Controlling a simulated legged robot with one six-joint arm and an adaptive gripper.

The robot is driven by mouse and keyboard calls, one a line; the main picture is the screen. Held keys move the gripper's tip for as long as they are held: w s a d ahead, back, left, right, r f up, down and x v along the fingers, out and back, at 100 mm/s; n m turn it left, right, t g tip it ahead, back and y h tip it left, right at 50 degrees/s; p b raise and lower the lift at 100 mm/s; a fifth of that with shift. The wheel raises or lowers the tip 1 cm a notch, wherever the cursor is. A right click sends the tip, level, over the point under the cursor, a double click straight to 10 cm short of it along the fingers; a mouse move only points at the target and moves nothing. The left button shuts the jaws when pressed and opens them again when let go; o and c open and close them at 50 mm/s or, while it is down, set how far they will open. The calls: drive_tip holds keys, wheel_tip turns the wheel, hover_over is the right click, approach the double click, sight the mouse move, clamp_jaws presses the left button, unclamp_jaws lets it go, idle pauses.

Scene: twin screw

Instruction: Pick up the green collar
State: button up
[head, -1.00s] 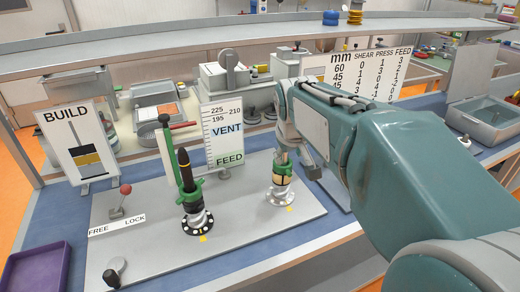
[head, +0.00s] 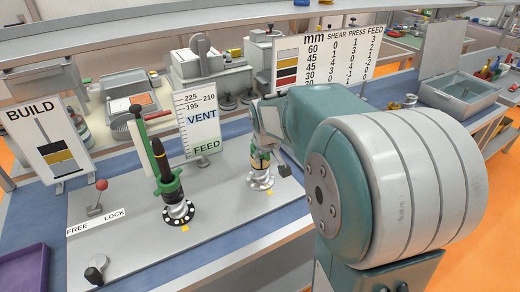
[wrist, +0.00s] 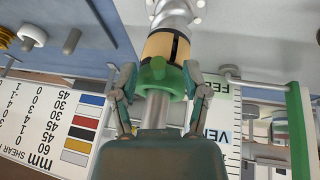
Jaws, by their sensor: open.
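In the wrist view a green collar (wrist: 158,78) with a small tab sits around a metal shaft, against a tan and black piece (wrist: 160,47). My gripper (wrist: 159,71) is open, with one finger on each side of the collar. Whether the fingers touch it is not clear. In the head view my gripper (head: 260,143) is at the top of the right-hand screw stack (head: 261,178), partly hiding the collar there.
Both stacks stand on a grey plate (head: 120,240). A red-knobbed lever (head: 101,186) and a dark knob (head: 96,270) are at its left. The VENT/FEED scale board (head: 200,125) and a green post (head: 143,143) stand behind. A purple tray (head: 25,268) lies at front left.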

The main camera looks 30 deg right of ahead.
clamp_jaws()
idle(0.3)
